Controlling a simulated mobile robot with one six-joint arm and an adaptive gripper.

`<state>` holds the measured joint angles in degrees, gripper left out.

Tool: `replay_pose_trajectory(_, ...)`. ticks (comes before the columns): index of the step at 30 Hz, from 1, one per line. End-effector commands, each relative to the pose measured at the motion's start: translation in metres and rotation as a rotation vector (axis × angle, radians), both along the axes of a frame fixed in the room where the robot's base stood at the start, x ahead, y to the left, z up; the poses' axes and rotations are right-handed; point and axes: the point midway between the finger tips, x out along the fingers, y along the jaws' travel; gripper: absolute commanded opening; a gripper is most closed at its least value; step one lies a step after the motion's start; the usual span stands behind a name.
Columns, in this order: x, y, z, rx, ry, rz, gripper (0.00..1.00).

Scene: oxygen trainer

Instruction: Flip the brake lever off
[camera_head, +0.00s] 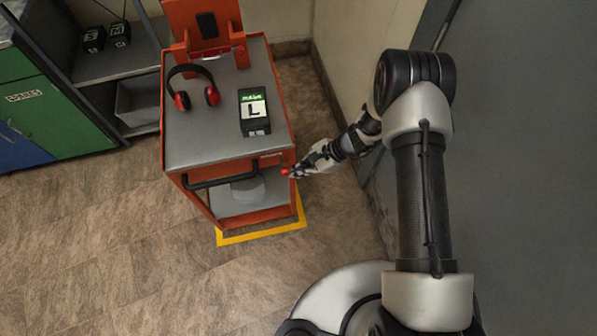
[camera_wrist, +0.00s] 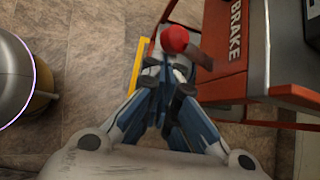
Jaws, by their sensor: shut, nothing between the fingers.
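The brake lever's red ball knob (camera_wrist: 175,38) is just beyond my gripper's fingertips in the wrist view, beside the orange panel marked BRAKE (camera_wrist: 236,35). The red knob also shows in the head view (camera_head: 285,172), at the front right corner of the cart (camera_head: 190,140). My gripper (camera_wrist: 168,75) is shut and empty, its fingertips close to the knob. I cannot tell whether they touch it. In the head view my gripper (camera_head: 297,170) reaches the cart corner from the right.
Red-black headphones (camera_head: 196,85) and a black box marked L (camera_head: 254,110) sit on the cart top. A dark handle (camera_head: 220,180) crosses the cart's front. Yellow floor tape (camera_head: 262,235) lies under the cart. A wall stands close behind my arm. Floor at the front left is clear.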

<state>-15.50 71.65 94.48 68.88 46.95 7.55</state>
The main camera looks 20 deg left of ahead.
Motion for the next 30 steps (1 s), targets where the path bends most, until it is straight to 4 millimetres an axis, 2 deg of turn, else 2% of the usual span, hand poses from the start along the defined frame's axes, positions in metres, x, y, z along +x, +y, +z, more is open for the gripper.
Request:
replay_pose_trajectory(21, 0.001, 0.0, 0.002, 0.0, -0.001, -0.001, 0.0)
replay_pose_trajectory(26, 0.003, -0.006, -0.01, 0.0, -0.001, -0.001, 0.0)
replay_pose_trajectory(30, 0.006, -0.017, -0.032, 0.0, -0.001, -0.001, 0.0)
